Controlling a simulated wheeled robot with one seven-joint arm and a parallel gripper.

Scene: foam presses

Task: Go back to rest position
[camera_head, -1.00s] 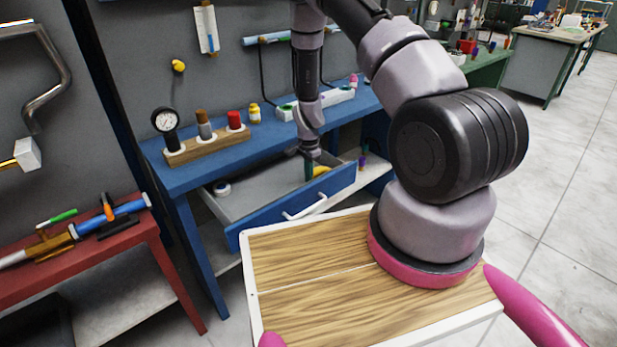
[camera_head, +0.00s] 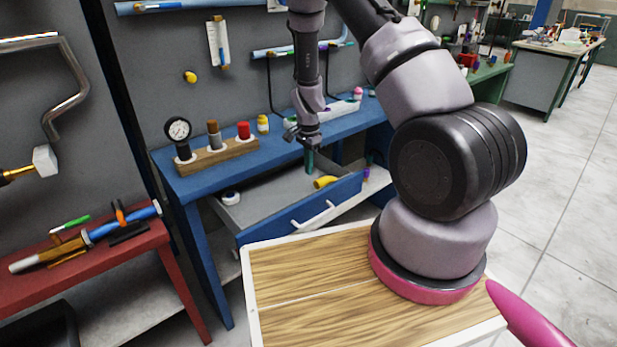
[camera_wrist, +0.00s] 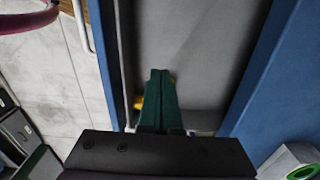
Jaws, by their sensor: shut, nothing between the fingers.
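My gripper (camera_head: 309,161) hangs over the open drawer of the blue bench, its green fingers pointing down. In the wrist view my gripper (camera_wrist: 160,88) shows its two green fingers pressed together with nothing between them. The blue drawer (camera_head: 295,221) is pulled out. A yellow curved piece (camera_head: 325,182) lies in it near the front, to the right of the fingertips. Its edge shows yellow behind the fingers in the wrist view (camera_wrist: 138,102). A white round piece (camera_head: 230,198) lies at the drawer's left end.
The blue bench top (camera_head: 185,185) carries a wooden block (camera_head: 215,157) with a gauge (camera_head: 178,130) and coloured pieces, and a white tray (camera_head: 340,108) behind my gripper. A red bench (camera_head: 130,245) with tools stands at left. Open floor (camera_head: 570,200) lies to the right.

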